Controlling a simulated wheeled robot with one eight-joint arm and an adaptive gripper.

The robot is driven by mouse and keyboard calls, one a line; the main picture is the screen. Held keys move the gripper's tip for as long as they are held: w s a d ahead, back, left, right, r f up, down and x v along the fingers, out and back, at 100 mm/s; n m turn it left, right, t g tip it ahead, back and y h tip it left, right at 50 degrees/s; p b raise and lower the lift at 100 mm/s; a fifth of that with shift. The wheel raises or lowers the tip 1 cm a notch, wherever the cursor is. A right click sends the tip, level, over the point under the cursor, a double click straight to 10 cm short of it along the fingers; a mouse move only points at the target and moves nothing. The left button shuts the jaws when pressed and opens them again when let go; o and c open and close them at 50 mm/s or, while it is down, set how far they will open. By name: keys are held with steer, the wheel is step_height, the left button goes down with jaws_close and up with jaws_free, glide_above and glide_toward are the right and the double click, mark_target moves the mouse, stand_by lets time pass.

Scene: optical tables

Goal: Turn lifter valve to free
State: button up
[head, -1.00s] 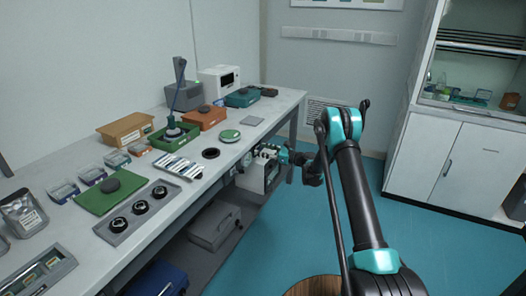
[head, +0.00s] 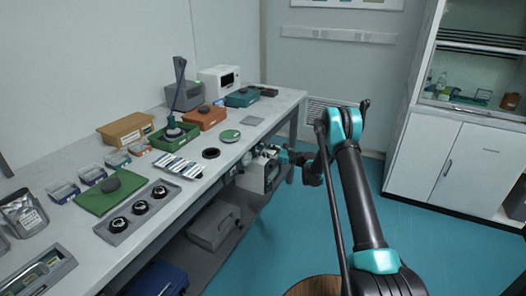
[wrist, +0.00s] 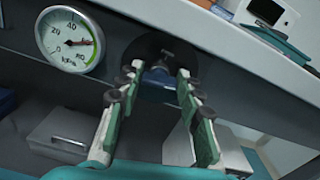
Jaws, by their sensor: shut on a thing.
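The lifter valve (wrist: 158,83) is a blue knob on a dark round mount on the table's front panel, in the middle of the wrist view. My gripper (wrist: 158,76) has one finger on each side of the knob and is shut on it. The fingers and the steep angle hide where the knob points. In the head view my gripper (head: 284,157) reaches the table's front side, and the valve cannot be made out there. A round dial gauge (wrist: 70,40) is left of the valve; its needle points right, into the red and green marks.
The tabletop edge (wrist: 215,45) runs just above my gripper. A grey case (head: 214,224) and a blue box (head: 160,281) are below the tabletop.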

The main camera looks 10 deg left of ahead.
steer(key=shift+s+f+n, duration=0.1)
steer(key=shift+n, duration=3.85)
steer(key=shift+s+f+n, duration=0.1)
steer(key=shift+n, duration=3.85)
steer(key=o, duration=1.2)
steer(key=shift+c, duration=0.2)
steer(key=v, duration=1.2)
